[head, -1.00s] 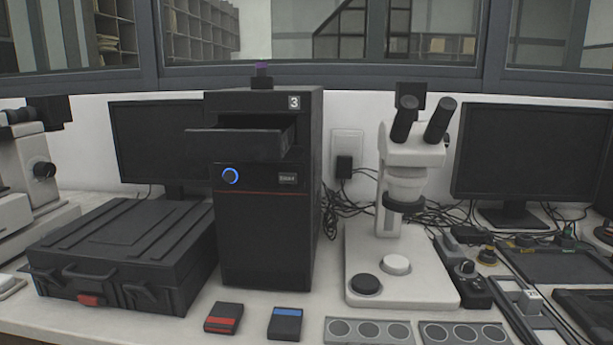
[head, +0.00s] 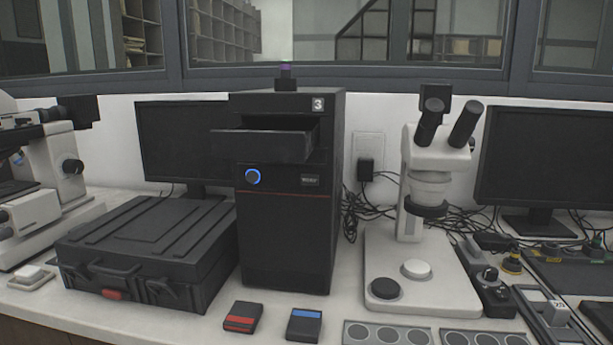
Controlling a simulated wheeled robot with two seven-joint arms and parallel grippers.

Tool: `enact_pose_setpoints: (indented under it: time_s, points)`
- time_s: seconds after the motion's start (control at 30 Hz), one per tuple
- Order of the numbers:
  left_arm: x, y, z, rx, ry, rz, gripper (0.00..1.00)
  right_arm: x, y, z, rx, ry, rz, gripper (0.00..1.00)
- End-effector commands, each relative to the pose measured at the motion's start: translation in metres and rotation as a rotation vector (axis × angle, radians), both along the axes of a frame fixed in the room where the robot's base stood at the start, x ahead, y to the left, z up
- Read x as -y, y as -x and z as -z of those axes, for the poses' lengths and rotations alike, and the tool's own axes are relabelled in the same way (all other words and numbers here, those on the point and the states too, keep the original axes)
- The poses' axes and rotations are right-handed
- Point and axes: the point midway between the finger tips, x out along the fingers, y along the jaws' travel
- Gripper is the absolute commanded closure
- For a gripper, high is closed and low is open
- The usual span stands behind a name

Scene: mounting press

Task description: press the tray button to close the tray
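The mounting press (head: 290,230) is a tall black box marked 3, standing on the bench near the middle of the head view. Its tray (head: 262,146) sticks out from the upper front, open. A small dark label lies to the right of the button. Neither of my grippers shows in the head view.
A black case (head: 150,250) stands left of the press. A white microscope (head: 425,220) stands to its right. A red-marked box (head: 243,317) and a blue-marked box (head: 304,325) lie in front. Monitors stand behind. Bare bench (head: 200,328) shows at front left.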

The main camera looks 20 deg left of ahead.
Motion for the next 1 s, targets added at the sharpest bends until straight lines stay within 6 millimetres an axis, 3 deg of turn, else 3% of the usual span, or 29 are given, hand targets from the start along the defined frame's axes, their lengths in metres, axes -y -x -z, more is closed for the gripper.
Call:
enact_pose_setpoints:
  time_s: [0.43,0.47,0.73,0.77,1.0]
  points:
    - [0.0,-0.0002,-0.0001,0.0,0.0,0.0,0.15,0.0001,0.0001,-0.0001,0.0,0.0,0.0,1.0]
    - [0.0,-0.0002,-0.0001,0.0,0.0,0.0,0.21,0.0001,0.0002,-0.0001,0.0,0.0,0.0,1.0]
    - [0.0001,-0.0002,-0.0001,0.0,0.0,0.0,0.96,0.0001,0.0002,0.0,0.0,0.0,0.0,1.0]
    - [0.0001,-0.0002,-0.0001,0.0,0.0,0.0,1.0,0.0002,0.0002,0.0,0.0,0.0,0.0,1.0]
    - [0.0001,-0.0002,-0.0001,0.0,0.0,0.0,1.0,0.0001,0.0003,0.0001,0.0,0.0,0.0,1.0]
